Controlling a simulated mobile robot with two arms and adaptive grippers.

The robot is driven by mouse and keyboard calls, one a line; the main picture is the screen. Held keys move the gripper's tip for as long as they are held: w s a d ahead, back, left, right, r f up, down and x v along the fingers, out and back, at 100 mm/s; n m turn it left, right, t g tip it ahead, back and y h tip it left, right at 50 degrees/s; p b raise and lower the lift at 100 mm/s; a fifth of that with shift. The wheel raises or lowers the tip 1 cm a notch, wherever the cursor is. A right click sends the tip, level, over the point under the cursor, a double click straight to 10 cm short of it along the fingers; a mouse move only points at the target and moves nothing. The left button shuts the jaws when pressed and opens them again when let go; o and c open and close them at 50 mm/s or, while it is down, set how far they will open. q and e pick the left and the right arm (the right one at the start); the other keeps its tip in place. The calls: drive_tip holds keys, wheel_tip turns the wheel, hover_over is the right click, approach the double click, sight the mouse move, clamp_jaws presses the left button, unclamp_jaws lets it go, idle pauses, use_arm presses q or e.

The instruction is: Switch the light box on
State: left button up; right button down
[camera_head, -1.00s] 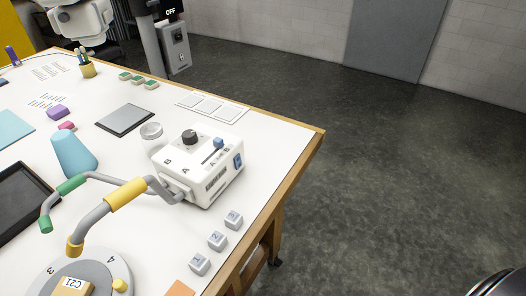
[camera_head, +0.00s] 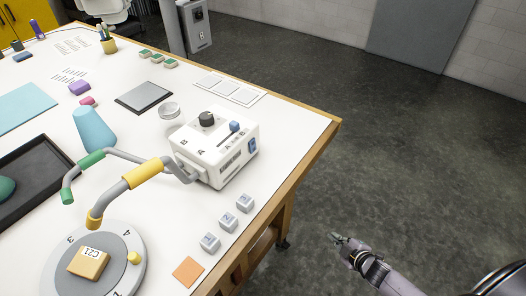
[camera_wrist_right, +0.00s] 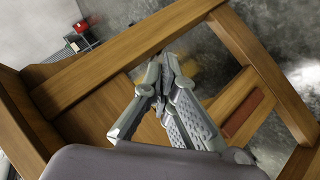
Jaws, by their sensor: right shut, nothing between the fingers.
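A white box (camera_head: 205,165) with a black knob (camera_head: 206,119), a blue-tipped slider (camera_head: 235,127) and a blue switch (camera_head: 252,146) on its right side stands near the table's right edge. I take it for the light box; whether it is lit I cannot tell. A crank-like handle with yellow and green grips (camera_head: 141,173) reaches out from its left side. My right gripper (camera_head: 338,238) is shut and empty, out over the floor right of the table and apart from the box. In the right wrist view its fingers (camera_wrist_right: 161,70) meet in front of wooden table framing. My left gripper is not seen.
Several grey cubes (camera_head: 228,220) and an orange square (camera_head: 188,271) lie on the white table (camera_head: 150,210) in front of the box. A round grey dial (camera_head: 127,255) is at the lower left. The table's wooden right edge (camera_head: 290,180) lies between my right gripper and the box.

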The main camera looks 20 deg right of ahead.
drive_tip(key=w+a+r+n+t+y, duration=0.1)
drive_tip(key=w+a+r+n+y, duration=0.1)
drive_tip(key=r, duration=0.5)
drive_tip(key=w+a+r+n+t+y, duration=0.1)
drive_tip(key=w+a+r+n+y, duration=0.1)
drive_tip(key=r, duration=0.6)
drive_tip(key=w+a+r+n+t+y+p, duration=0.1)
drive_tip(key=w+r+n, duration=0.3)
drive_tip(key=r, duration=0.4)
drive_tip(key=shift+a+r+n+y, duration=0.25)
drive_tip(key=shift+a+n+y, duration=0.25)
drive_tip(key=shift+a+n, duration=0.3)
drive_tip(key=s+a+r+n+g+y, duration=0.1)
drive_tip(key=a+r+n+y, duration=0.2)
drive_tip(key=r, duration=0.5)
drive_tip(key=a+n, duration=0.1)
drive_tip(key=a, duration=0.1)
drive_tip(key=shift+s+a+n, duration=0.15)
drive_tip(key=shift+a+n, duration=0.15)
drive_tip(key=shift+r, duration=0.1)
drive_tip(key=p, duration=0.5)
approach(254, 151)
drive_tip(key=x, duration=0.6)
drive_tip(key=shift+w+a+f, duration=0.25)
drive_tip(key=shift+w+a, duration=0.05)
drive_tip(key=shift+w, duration=0.2)
